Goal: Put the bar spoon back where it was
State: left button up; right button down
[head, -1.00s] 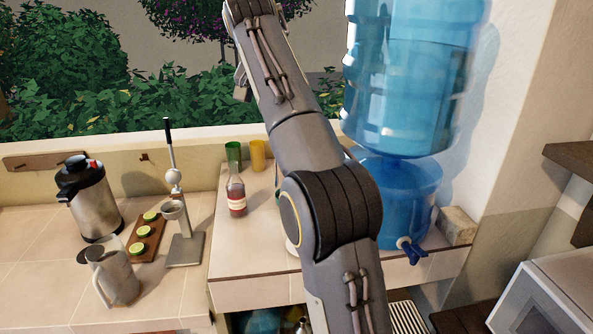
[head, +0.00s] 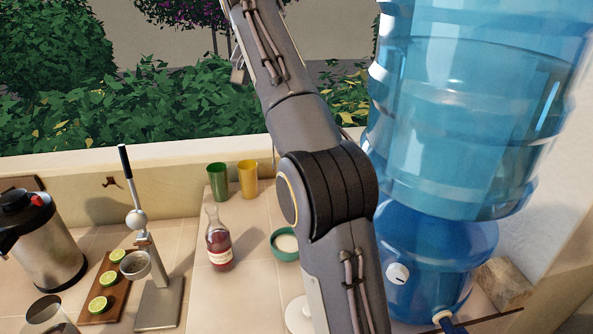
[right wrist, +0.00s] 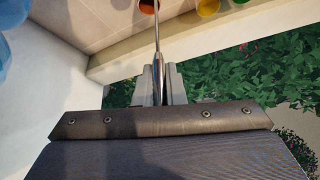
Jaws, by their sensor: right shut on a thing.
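The bar spoon (right wrist: 157,30) is a thin metal rod in the right wrist view. It runs up from between my right gripper's fingers (right wrist: 160,82), which are shut on it. Its far end leaves the top of that view, so I cannot see the whole spoon. In the head view my right arm rises through the middle and the gripper's grip on the spoon does not show. My left gripper is not in view.
The blue water jug (head: 470,120) stands right of my arm. On the counter are a red bottle (head: 219,240), a green cup (head: 217,182), a yellow cup (head: 248,180), a green bowl (head: 285,246), a juicer (head: 158,300) and a lime board (head: 99,318). A small hook (head: 110,182) is on the low wall.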

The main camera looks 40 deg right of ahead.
jog(key=w+d+f+p, duration=0.2)
jog(key=w+d+f, duration=0.4)
jog(key=d+f, duration=0.6)
jog(key=shift+f, duration=0.35)
